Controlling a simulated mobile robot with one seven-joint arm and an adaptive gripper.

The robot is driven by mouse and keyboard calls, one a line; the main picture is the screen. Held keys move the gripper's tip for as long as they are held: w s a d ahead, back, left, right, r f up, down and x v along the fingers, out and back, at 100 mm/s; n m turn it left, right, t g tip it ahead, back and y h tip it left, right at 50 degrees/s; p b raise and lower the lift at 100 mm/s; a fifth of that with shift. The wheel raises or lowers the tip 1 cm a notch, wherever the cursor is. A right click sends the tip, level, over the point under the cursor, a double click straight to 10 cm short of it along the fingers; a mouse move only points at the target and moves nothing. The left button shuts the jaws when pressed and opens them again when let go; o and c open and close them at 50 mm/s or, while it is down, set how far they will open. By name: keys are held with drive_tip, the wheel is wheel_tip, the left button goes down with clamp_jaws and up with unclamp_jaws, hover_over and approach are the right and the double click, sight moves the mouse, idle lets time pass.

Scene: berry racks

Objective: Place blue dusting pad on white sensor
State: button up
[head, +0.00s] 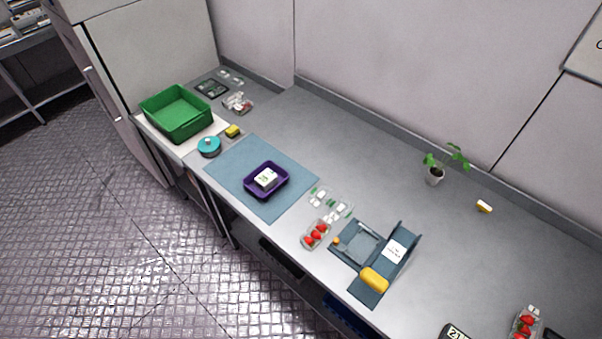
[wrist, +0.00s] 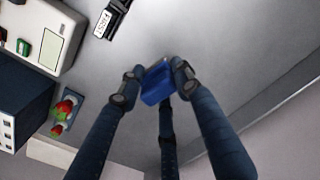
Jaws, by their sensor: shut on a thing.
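The blue dusting pad (wrist: 157,84) is a small, bright blue block in the wrist view. My gripper (wrist: 155,78) has dark, jointed fingers and is shut on the pad, with fingertips on both sides of it and another finger beneath it in the picture. A grey surface is behind the pad. My gripper is not visible in the head view. I cannot tell for sure which thing is the white sensor. A small white box (head: 265,178) with dark print lies in the purple tray (head: 252,190) on the blue mat.
A pale device with a screen (wrist: 52,47), a black labelled item (wrist: 103,24) and strawberries (wrist: 62,110) are at the wrist view's left. The head view shows a green crate (head: 176,132), a plant (head: 435,176) and a blue-grey stand (head: 393,262). The back counter is mostly clear.

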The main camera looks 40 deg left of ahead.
sight(265, 177)
drive_tip(key=w+a+n+p, duration=0.1)
drive_tip(key=w+a, duration=0.2)
drive_tip(key=a, duration=0.7)
drive_tip(key=w+a+n+p, duration=0.1)
drive_tip(key=w+a+n, duration=0.15)
drive_tip(key=a, duration=0.75)
drive_tip(key=w+a+n+p, duration=0.1)
drive_tip(key=w+a+p, duration=0.15)
drive_tip(key=a, duration=0.75)
drive_tip(key=s+a+n+p, duration=0.1)
drive_tip(key=s+a+n, duration=0.1)
drive_tip(key=a, duration=1.2)
drive_tip(key=s+a+n+p, duration=0.2)
drive_tip(key=a, duration=1.2)
drive_tip(key=s+a+n+p, duration=0.1)
drive_tip(key=s+a+n, duration=0.1)
drive_tip(key=s+a, duration=0.75)
drive_tip(key=s+a+n+p, duration=0.2)
drive_tip(key=s+a, duration=0.3)
drive_tip(key=a, duration=1)
drive_tip(key=s+a+n+p, duration=0.1)
drive_tip(key=s+a+n, duration=0.1)
drive_tip(key=s+a, duration=0.6)
drive_tip(key=s+a+n+p, duration=0.2)
drive_tip(key=s+a, duration=0.6)
drive_tip(key=s, duration=0.7)
drive_tip(key=shift+s+a, duration=0.15)
drive_tip(key=shift+a, duration=0.15)
drive_tip(key=shift+r, duration=0.1)
